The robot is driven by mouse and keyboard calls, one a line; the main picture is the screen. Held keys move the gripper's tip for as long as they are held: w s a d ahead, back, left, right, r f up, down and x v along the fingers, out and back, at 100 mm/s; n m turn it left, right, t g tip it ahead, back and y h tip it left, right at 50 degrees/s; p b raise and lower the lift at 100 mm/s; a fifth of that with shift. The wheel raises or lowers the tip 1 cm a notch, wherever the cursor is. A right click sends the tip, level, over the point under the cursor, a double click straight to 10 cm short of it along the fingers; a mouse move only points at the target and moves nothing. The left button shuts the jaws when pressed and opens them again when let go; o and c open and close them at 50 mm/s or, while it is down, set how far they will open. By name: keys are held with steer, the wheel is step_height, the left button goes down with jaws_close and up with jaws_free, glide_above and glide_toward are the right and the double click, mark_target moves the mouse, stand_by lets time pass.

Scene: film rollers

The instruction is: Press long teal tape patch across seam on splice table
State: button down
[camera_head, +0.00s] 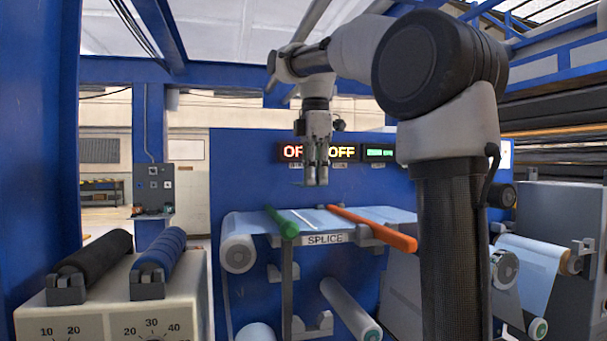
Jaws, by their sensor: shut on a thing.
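The splice table (324,239) stands at the middle, with a "SPLICE" label on its front edge. Pale blue film (345,223) lies over it, and a thin white line, which looks like the seam (303,219), crosses the film. A green bar (281,222) lies left of it and an orange bar (371,228) right of it. My gripper (316,181) points down above the table, apart from it. Its fingers are close together on something thin that I cannot make out clearly. I cannot pick out the long teal patch for certain.
Black (95,255) and blue (163,250) rollers rest on a cream stand with number scales at left. Lit "OFF" signs (341,152) are on the blue panel behind my gripper. Film rolls (350,308) sit below the table.

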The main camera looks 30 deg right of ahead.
mark_target(316, 226)
steer(key=shift+f, duration=4.25)
steer(key=shift+f, duration=0.25)
steer(key=c, duration=1.5)
jaws_free()
steer(key=shift+c, duration=0.2)
steer(key=o, duration=0.5)
steer(key=shift+o, duration=0.2)
steer(key=shift+r, duration=0.1)
steer(key=shift+r, duration=3.4)
